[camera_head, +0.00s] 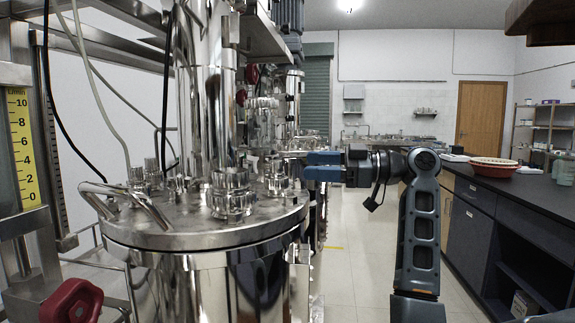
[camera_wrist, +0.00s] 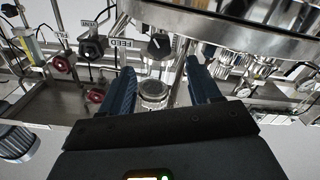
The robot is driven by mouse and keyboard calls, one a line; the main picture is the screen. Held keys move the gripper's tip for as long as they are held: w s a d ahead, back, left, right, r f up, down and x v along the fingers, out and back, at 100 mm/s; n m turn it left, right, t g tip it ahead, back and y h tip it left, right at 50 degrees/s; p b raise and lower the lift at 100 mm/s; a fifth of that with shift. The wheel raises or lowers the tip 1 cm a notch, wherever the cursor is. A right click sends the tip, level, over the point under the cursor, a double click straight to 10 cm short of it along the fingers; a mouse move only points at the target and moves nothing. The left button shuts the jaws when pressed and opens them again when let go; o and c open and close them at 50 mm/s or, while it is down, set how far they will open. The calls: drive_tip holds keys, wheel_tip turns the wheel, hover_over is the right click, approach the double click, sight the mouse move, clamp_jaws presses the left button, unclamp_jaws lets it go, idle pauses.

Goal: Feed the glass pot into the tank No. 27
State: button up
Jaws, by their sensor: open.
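My gripper (camera_head: 307,166) is at the right edge of the steel tank's lid (camera_head: 200,230), pointing left with its blue fingers apart. In the wrist view my gripper (camera_wrist: 160,68) is open. A small round clear or shiny piece (camera_wrist: 153,90) shows between the fingers there; I cannot tell whether it is the glass pot or a tank fitting, or whether it touches them. A tag reading FEED (camera_wrist: 122,44) hangs just beyond the left finger. No tank number is readable. I cannot pick out the glass pot for certain in either view.
Steel pipes and columns (camera_head: 220,90) rise from the lid. A red knob (camera_head: 72,300) and a yellow scale (camera_head: 22,145) stand at left. A dark counter (camera_head: 530,190) with a red-rimmed bowl (camera_head: 493,167) lies at right. The aisle floor (camera_head: 355,230) is clear.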

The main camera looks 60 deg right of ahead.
sight(290, 182)
drive_tip(key=shift+p+x, duration=0.45)
drive_tip(key=shift+x, duration=2.65)
drive_tip(key=c, duration=1)
drive_tip(key=shift+c, duration=0.2)
drive_tip(key=m+p, duration=0.3)
drive_tip(key=m, duration=0.1)
drive_tip(key=shift+r+m, duration=0.1)
drive_tip(key=shift+m, duration=0.2)
drive_tip(key=shift+d+m+p, duration=0.1)
drive_tip(key=shift+m+p, duration=0.8)
drive_tip(key=shift+m, duration=0.5)
